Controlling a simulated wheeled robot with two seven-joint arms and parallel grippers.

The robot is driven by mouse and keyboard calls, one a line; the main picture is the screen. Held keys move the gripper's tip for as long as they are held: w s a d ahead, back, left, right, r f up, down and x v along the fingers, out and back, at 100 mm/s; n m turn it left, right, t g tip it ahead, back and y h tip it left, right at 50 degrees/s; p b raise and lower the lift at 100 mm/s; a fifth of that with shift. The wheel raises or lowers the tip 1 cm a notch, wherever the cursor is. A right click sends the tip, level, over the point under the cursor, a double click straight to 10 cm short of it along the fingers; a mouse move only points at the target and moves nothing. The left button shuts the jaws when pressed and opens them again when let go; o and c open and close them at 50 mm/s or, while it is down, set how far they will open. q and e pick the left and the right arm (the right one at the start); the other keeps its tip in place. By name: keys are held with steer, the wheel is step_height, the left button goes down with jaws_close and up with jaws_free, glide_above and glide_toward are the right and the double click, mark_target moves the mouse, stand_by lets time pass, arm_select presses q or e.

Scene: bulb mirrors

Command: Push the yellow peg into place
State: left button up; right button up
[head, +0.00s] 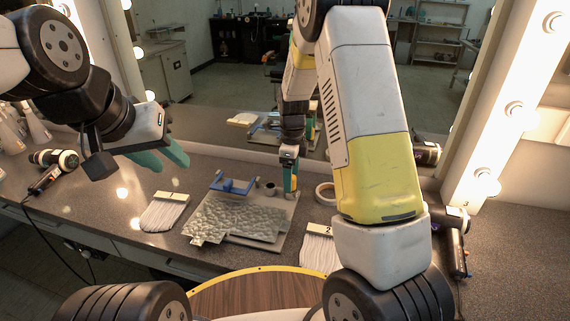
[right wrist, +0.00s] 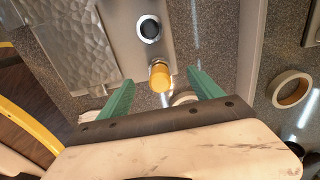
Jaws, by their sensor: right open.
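The yellow peg (right wrist: 160,77) shows in the right wrist view, with a grey collar at its far end, over the edge of a grey board (right wrist: 121,35). My right gripper (right wrist: 162,88) is open, with one teal finger on each side of the peg and a gap to each. How deep the peg sits cannot be seen. A dark round hole in a light ring (right wrist: 149,29) lies beyond it on the board. In the head view my right gripper (head: 291,182) points down at the board's right side. My left gripper (head: 165,155) is open and empty, raised at the left.
A crumpled-looking metal sheet (head: 238,220) and a blue bracket (head: 232,186) lie on the board. White brushes (head: 163,212) lie beside it. A tape roll (head: 325,193) is to the right. Hair dryers (head: 58,160) lie further out. A mirror (head: 215,75) stands behind the counter.

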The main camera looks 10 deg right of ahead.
steer(key=shift+r, duration=0.1)
stand_by(0.3)
steer(key=shift+r, duration=2.95)
step_height(320, 180, up, 8)
steer(key=s+d+r+n+t+y, duration=0.2)
steer(key=s+r+n+t, duration=0.1)
steer(key=s+r+n, duration=0.75)
steer(key=s+n+t, duration=0.3)
steer(key=s+n, duration=0.9)
steer(key=s, duration=0.2)
steer(key=shift+s+d+r+n, duration=0.25)
steer(key=shift+r+n, duration=0.1)
steer(key=shift+r, duration=0.05)
